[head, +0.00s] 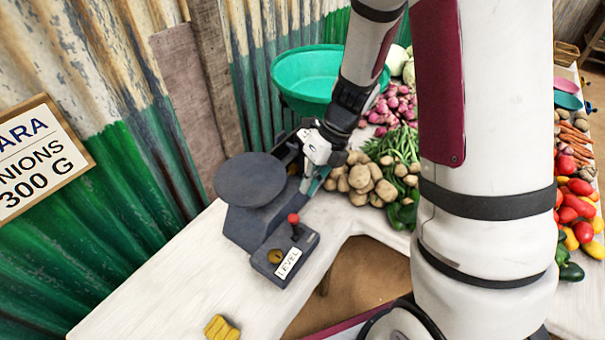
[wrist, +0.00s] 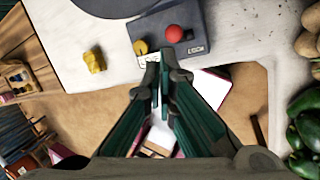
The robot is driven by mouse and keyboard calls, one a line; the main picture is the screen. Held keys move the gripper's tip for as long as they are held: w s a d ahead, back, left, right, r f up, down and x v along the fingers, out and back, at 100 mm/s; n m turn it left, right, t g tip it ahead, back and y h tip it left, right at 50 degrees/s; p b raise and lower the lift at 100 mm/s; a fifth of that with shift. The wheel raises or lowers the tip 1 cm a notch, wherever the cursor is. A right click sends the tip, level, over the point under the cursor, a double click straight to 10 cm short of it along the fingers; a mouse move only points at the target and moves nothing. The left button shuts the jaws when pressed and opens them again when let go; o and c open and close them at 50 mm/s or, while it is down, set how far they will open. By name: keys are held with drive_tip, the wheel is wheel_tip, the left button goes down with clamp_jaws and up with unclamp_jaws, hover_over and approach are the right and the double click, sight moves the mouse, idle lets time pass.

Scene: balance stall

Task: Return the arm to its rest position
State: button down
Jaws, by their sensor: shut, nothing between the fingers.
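My gripper (wrist: 160,68) is shut and empty in the wrist view, its two green-sided fingers meeting near the picture's middle. In the head view my gripper (head: 312,178) hangs over the white counter (head: 165,275), just right of the dark balance (head: 250,195) and left of the potatoes. My arm reaches across the counter from the right. The balance has a round dark plate and a base with a red-knobbed lever (head: 293,219) and a "LEVEL" label. The wrist view looks down past the fingers at the lever's red knob (wrist: 174,34).
Potatoes (head: 362,180), red onions (head: 397,105) and green vegetables lie right of the balance. A green basin (head: 305,80) stands behind. A yellow object (head: 221,328) lies at the counter's front left. A corrugated wall bounds the left. The counter's front left is mostly clear.

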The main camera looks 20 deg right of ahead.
drive_tip(key=s+a+r+n+t, duration=0.1)
drive_tip(key=s+r+n, duration=0.2)
drive_tip(key=r+n, duration=0.45)
drive_tip(key=s+a+r+n+t, duration=0.1)
drive_tip(key=s+r+n, duration=0.1)
drive_tip(key=r+n, duration=0.55)
drive_tip(key=s+d+r+n+t+h, duration=0.2)
drive_tip(key=s+r+n, duration=0.8)
drive_tip(key=n, duration=0.8)
drive_tip(key=shift+s+d+r+t+h, duration=0.25)
drive_tip(key=shift+s+r+t+h, duration=0.25)
drive_tip(key=shift+s+h, duration=0.55)
drive_tip(key=shift+w, duration=0.1)
